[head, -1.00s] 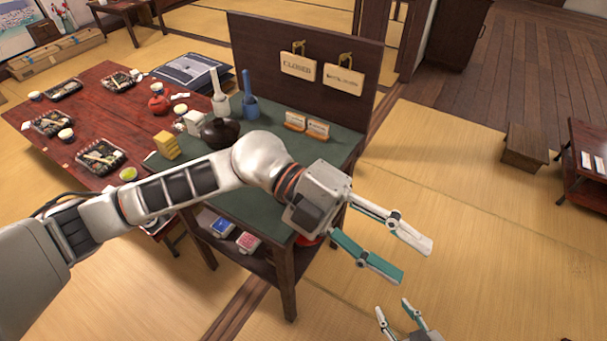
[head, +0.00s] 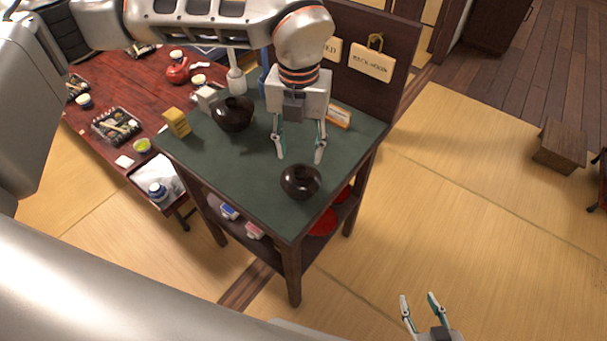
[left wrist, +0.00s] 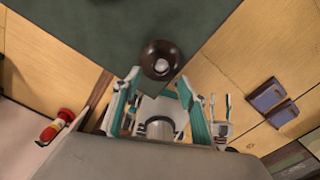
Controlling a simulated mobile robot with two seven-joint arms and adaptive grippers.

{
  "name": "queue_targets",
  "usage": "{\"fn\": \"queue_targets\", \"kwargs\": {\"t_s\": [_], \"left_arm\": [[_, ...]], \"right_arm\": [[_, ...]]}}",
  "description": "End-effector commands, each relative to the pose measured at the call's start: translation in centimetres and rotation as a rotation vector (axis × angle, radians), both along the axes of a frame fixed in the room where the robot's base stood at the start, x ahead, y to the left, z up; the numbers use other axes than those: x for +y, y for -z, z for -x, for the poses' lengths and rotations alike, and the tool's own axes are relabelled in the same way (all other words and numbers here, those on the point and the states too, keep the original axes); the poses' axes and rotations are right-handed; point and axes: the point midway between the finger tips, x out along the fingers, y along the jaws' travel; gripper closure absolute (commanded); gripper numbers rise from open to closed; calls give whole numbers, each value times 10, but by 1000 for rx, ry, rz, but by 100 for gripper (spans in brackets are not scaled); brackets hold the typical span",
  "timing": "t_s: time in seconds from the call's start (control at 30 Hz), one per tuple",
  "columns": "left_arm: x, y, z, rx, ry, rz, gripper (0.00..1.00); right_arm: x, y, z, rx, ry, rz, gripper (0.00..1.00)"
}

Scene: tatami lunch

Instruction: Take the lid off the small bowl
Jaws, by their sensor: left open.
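The small bowl (head: 301,182) is dark brown and stands near the front right corner of the green-topped stand (head: 225,165). In the left wrist view the bowl (left wrist: 150,72) shows as a dark round with a paler ring at its centre, which looks like the lid's knob (left wrist: 161,66). The seam between lid and bowl cannot be made out. My left gripper (head: 300,158) points down, open and empty, just behind and above the bowl. Its fingertips (left wrist: 158,80) flank the near side of the bowl in the wrist view. My right gripper (head: 419,297) is open and empty, low at the bottom.
A larger dark pot (head: 233,115), a yellow block (head: 177,122) and a white block (head: 206,98) stand on the back left of the stand. A small sign (head: 338,116) is right of my left gripper. A panel with hanging signs (head: 371,63) rises behind. The front left top is clear.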

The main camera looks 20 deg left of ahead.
Motion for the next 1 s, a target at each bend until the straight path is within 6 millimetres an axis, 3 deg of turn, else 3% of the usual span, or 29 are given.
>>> {"fn": "queue_targets", "kwargs": {"t_s": [0.27, 0.5, 0.77, 0.9, 1.0], "left_arm": [[-1, 24, 0, 3, 1, 2, 57], [-1, 58, -1, 4, 3, 2, 57], [-1, 63, -1, 2, 2, 3, 57], [-1, 62, -1, 2, 3, 3, 91], [-1, 62, -1, 2, 3, 3, 96]], "right_arm": [[0, 0, 0, 0, 0, 0, 60], [0, 0, 0, 0, 0, 0, 60], [0, 0, 0, 0, 0, 0, 60], [0, 0, 0, 0, 0, 0, 60], [0, 0, 0, 0, 0, 0, 60]]}}
